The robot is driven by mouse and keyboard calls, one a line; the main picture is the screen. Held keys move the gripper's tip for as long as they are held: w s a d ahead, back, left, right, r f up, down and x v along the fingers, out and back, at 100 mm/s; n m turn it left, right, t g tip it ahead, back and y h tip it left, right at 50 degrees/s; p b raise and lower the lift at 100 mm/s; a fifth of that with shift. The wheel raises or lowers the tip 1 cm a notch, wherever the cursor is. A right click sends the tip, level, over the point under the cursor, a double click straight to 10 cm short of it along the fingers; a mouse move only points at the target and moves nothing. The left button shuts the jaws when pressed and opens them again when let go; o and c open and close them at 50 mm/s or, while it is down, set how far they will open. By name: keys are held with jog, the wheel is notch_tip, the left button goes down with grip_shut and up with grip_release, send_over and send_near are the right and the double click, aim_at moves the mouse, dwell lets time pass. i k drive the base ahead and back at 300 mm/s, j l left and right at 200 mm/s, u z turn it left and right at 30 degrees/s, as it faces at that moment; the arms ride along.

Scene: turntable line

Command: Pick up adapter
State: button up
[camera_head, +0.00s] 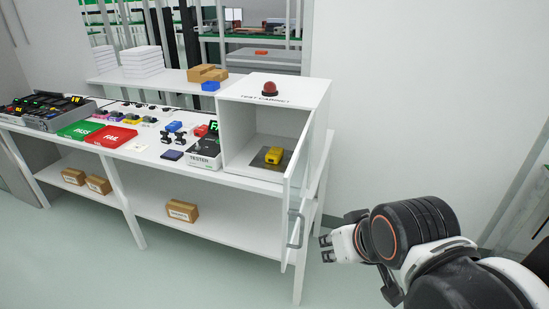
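Nothing in view is labelled as an adapter, so I cannot tell for sure which thing it is. Small candidates on the white bench (140,152) are a blue part (174,127), black parts (179,138) and a dark blue flat piece (171,155), left of the tester (204,153). A yellow block (274,155) lies inside the open test cabinet (235,174). My gripper (325,248) is right of the bench, low beside the cabinet door, and apart from all these things. Its two fingertips look parted, with nothing between them.
The cabinet's door (297,190) stands open toward me, its handle near my gripper. Green PASS (80,130) and red FAIL (111,136) trays sit on the bench. Cardboard boxes (181,211) lie on the lower shelf. The floor in front is clear.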

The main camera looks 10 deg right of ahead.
aim_at(273, 156)
jog(key=i+j, duration=0.1)
jog(key=j, duration=0.2)
jog(key=i+j, duration=0.1)
jog(key=j, duration=0.2)
jog(key=i+j, duration=0.15)
jog(key=j, duration=0.15)
jog(key=i+j, duration=0.2)
